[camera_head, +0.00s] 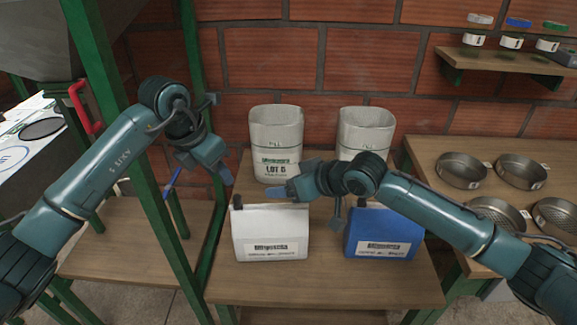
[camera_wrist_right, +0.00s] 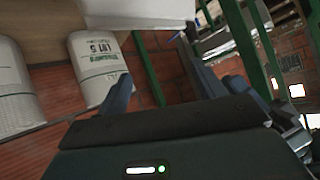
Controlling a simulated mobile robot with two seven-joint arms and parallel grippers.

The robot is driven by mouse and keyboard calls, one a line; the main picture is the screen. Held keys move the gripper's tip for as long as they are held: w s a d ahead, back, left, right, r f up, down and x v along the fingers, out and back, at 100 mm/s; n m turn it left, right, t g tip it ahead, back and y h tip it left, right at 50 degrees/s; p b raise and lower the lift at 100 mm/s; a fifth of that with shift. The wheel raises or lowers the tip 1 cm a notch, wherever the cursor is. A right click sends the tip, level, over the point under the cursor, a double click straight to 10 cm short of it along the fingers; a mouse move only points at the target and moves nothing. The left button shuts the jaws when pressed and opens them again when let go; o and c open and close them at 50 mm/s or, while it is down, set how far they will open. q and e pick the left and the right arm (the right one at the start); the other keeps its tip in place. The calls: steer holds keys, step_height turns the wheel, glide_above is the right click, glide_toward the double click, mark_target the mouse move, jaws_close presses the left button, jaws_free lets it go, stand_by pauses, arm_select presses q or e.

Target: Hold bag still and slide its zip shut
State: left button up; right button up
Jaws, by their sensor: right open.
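A white bag (camera_head: 270,235) with a printed label stands upright at the front of the wooden table. A small dark tab (camera_head: 237,202) shows at its top left corner; I cannot tell if it is the zip slider. A blue bag (camera_head: 382,236) stands to its right, partly behind my right arm. My right gripper (camera_head: 278,192) is open and empty just above the white bag's top edge, pointing left. In the right wrist view its fingers (camera_wrist_right: 160,72) are apart, with the white bag (camera_wrist_right: 140,12) at the top. My left gripper (camera_head: 218,165) hangs above and left of the white bag, apart from it; its opening is unclear.
A tall sack marked LOT 5 (camera_head: 275,145) and another pale sack (camera_head: 365,132) stand behind the bags. A green post (camera_head: 150,180) rises close to my left arm. Round sieves (camera_head: 461,170) sit on the right bench. A wall shelf (camera_head: 505,60) holds small jars.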

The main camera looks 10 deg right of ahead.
mark_target(288, 207)
steer(key=w+d+r+n+g+h, duration=0.2)
steer(key=w+r+n+g+h, duration=0.15)
steer(key=w+n+h, duration=0.2)
steer(key=s+f+n+g, duration=0.1)
steer(key=f, duration=0.3)
steer(key=s+a+f+n+g+h, duration=0.1)
steer(key=f+n+g, duration=0.1)
steer(key=f, duration=0.3)
steer(key=s+a+f+n+g+h, duration=0.1)
steer(key=f+n, duration=0.1)
steer(key=f, duration=0.2)
steer(key=shift+s+f+g, duration=0.1)
steer(key=shift+f+g, duration=0.15)
steer(key=shift+c, duration=0.4)
